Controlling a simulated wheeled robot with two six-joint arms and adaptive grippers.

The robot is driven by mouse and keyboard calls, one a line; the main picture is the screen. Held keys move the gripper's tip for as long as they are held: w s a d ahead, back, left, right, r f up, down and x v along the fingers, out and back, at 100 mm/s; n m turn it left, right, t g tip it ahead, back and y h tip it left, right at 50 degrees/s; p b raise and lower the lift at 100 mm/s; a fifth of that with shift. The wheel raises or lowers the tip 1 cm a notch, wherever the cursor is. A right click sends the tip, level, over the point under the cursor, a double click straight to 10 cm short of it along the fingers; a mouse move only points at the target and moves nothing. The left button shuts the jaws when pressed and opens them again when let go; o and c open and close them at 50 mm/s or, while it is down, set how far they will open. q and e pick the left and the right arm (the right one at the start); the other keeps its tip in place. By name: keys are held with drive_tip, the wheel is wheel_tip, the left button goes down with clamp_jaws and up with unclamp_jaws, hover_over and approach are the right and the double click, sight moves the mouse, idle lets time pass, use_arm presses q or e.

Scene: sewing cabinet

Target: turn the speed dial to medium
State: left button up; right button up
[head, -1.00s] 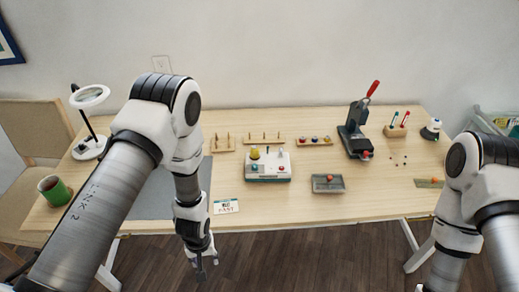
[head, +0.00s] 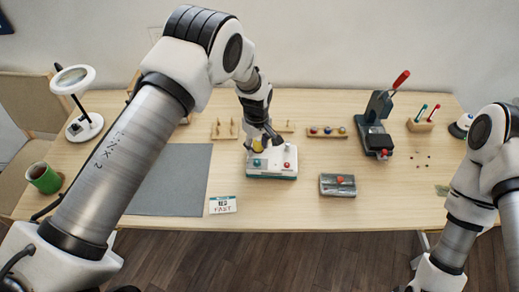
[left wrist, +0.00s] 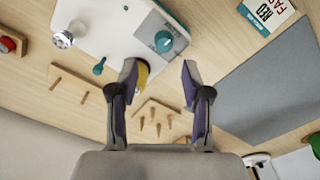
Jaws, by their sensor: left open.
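The white control box (head: 271,173) with a teal base sits mid-table. A yellow knob (head: 258,147) stands at its back left and a teal knob (head: 257,163) in front of it. A red knob (head: 287,165) is on the right. My left gripper (head: 262,141) is open at the yellow knob, pointing down. In the left wrist view my left finger in the picture partly hides the yellow knob (left wrist: 142,78); the teal knob (left wrist: 163,42) on its grey plate is beyond the fingertips. I cannot tell whether a finger touches. The right gripper is out of view.
A card (head: 222,205) reading "RED FAST" lies front left of the box, beside a grey mat (head: 172,182). A grey tray (head: 338,188) is to the right. A press with a red handle (head: 401,79) and peg racks (head: 224,131) stand behind.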

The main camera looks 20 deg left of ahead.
sight(257, 159)
use_arm(q)
drive_tip(key=shift+s+f+p, duration=0.5)
drive_tip(key=shift+s+f, duration=0.55)
drive_tip(key=shift+f, duration=0.1)
drive_tip(key=f, duration=0.1)
drive_tip(key=w+f, duration=0.1)
drive_tip(key=f, duration=0.1)
drive_tip(key=shift+w+f, duration=0.35)
drive_tip(key=shift+w, duration=0.05)
drive_tip(key=shift+s+r, duration=0.35)
drive_tip(key=shift+s, duration=0.05)
clamp_jaws()
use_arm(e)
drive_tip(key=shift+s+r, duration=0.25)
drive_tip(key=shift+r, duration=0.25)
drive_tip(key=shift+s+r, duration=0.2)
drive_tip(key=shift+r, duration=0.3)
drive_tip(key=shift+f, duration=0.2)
